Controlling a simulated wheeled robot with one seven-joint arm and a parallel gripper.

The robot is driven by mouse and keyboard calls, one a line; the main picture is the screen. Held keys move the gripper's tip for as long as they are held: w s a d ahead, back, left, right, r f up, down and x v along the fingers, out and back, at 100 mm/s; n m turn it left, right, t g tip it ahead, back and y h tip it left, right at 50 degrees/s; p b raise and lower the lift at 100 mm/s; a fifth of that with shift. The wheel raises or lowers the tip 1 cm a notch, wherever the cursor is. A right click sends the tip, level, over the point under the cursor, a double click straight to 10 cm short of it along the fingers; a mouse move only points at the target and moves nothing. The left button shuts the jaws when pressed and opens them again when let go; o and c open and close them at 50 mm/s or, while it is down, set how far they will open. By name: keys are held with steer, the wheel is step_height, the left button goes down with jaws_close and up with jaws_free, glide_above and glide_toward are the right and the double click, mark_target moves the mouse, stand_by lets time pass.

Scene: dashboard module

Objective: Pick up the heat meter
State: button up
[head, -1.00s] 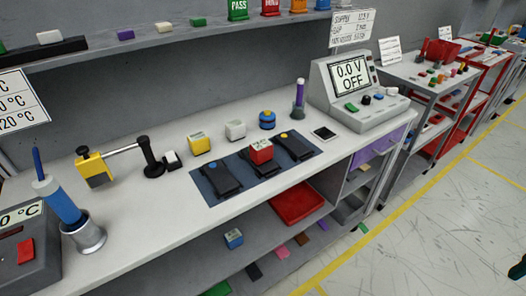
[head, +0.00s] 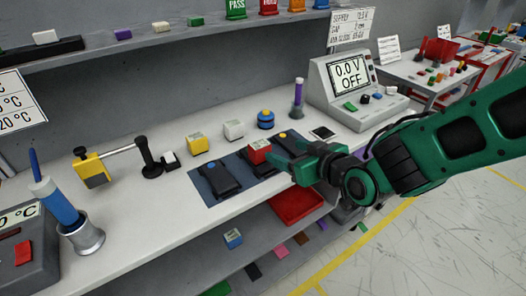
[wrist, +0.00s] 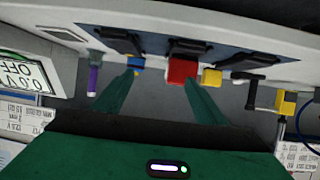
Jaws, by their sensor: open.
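No part bears a readable "heat meter" name, so I cannot tell for sure which it is. A red block (head: 259,152) with a pale marked top stands on the middle black cradle of the blue mat (head: 205,190). It also shows in the wrist view (wrist: 183,70). My gripper (head: 283,157) is open and empty, just right of the red block in the head view. In the wrist view my gripper (wrist: 160,82) has its fingers apart, one tip overlapping the red block. I cannot tell whether they touch.
A yellow block (head: 197,144), a white block (head: 233,130) and a blue round part (head: 266,120) stand behind the mat. A yellow clamp-like tool (head: 92,168) and blue probe (head: 68,205) are at left.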

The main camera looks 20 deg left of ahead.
mark_target(265, 148)
steer(key=a, duration=0.1)
steer(key=s+a, duration=0.1)
steer(key=a+y, duration=0.1)
steer(key=shift+s+a+r, duration=0.1)
steer(key=shift+s+r, duration=0.15)
steer(key=shift+n, duration=0.3)
steer(key=x, duration=0.4)
steer(key=shift+a, duration=0.25)
steer(key=shift+x, duration=3.2)
steer(key=shift+s+f, duration=0.15)
steer(key=shift+s, duration=0.1)
steer(key=c, duration=1.2)
steer(key=shift+c, duration=0.7)
